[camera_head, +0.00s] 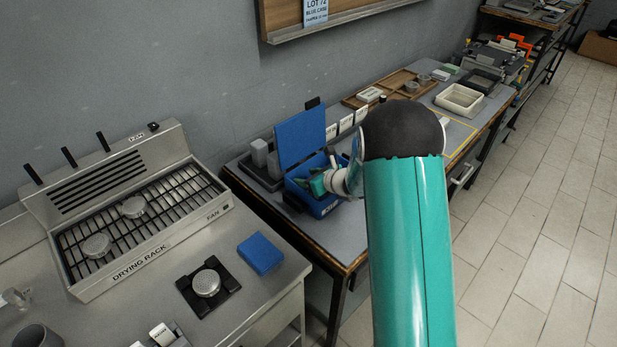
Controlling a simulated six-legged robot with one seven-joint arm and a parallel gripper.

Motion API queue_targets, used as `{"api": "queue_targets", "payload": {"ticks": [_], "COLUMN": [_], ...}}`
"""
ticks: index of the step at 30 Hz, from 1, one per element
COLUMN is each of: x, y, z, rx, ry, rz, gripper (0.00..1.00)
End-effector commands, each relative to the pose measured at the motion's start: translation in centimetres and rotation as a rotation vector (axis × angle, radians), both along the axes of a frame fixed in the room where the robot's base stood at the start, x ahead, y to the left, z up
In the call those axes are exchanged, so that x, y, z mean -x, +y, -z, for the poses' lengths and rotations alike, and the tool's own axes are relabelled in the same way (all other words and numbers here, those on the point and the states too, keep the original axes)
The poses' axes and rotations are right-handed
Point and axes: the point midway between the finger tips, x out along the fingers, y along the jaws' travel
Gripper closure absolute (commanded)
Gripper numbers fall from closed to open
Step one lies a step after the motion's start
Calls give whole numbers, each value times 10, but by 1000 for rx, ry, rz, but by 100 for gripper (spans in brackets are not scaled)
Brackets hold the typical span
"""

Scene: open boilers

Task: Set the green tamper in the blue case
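The blue case (325,208) stands open on the far bench, its lid (301,137) raised at the back. My teal arm reaches over from the lower right. My gripper (312,183) is small in view, at or just above the case opening. A dark green patch shows at the gripper's end, inside the outline of the case. I cannot tell whether it is the green tamper or part of my gripper. The fingertips and most of the case's inside are hidden, so I cannot see whether the gripper is shut on anything.
A tray with grey blocks (262,158) stands left of the case. White label cards (346,123) stand behind it. A drying rack (140,215), a blue block (260,253) and a metal puck on a black stand (207,283) occupy the near bench. A cream tray (459,100) lies farther back.

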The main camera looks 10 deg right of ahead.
Motion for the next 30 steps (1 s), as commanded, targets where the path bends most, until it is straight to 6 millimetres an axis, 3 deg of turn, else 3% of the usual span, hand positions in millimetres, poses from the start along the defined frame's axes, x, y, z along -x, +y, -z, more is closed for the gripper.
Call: {"api": "queue_targets", "payload": {"ticks": [4,9,21,30], "x": [3,5,67,91], "y": [-1,-3,-44,-56], "z": [5,-10,-53,-70], "rx": [1,2,0,9], "ry": [12,11,5,0], "rz": [2,5,4,-12], "gripper": [49,49,49,49]}}
